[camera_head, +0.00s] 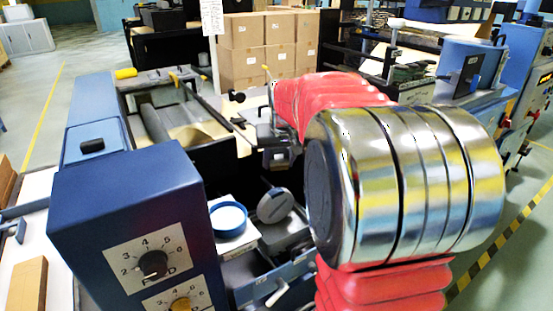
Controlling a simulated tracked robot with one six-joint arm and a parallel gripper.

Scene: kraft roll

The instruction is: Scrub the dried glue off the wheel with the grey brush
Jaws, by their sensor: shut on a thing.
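My gripper (272,140) is beyond my red arm, above the dark opening of the blue machine. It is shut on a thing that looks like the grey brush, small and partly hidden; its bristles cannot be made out. A grey round disc (273,205), which may be the wheel, sits tilted inside the machine, below my gripper and apart from it. Dried glue on it is too small to tell. My arm's large chrome joint covers the right of the view.
The blue machine's control box (130,215) with dials stands at front left. Cardboard boxes (262,45) are stacked at the back. Another blue machine (470,65) stands at the right. Floor is clear at far left.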

